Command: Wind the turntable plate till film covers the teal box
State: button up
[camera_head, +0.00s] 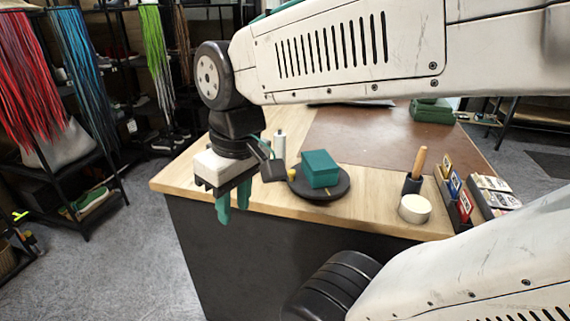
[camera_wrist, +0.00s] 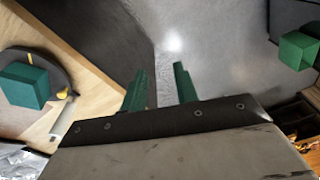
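The teal box (camera_head: 321,167) sits on the round black turntable plate (camera_head: 323,195) on the wooden counter. Its visible faces look bare, and I cannot make out any film on it. A small yellow knob (camera_head: 292,173) stands at the plate's left rim. The teal box (camera_wrist: 24,86) and the plate (camera_wrist: 62,75) also show at the left of the wrist view. My gripper (camera_head: 233,215) points down just beyond the counter's front edge, left of the plate. Its teal fingers are apart with nothing between them, as the wrist view (camera_wrist: 158,78) also shows.
A white bottle (camera_head: 279,144) stands behind the plate. A white round roll or tin (camera_head: 414,208), a wooden-handled tool (camera_head: 418,164) and a divided tray (camera_head: 468,205) are at the right. A brown mat (camera_head: 365,137) covers the counter behind. Shelving (camera_head: 95,160) stands left; floor between is clear.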

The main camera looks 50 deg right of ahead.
jog(key=w+d, duration=0.5)
jog(key=d, duration=0.1)
jog(key=t, duration=0.3)
send_near(292, 171)
jog(key=shift+n, duration=0.5)
jog(key=x, duration=0.8)
jog(key=shift+f, duration=0.25)
grip_shut()
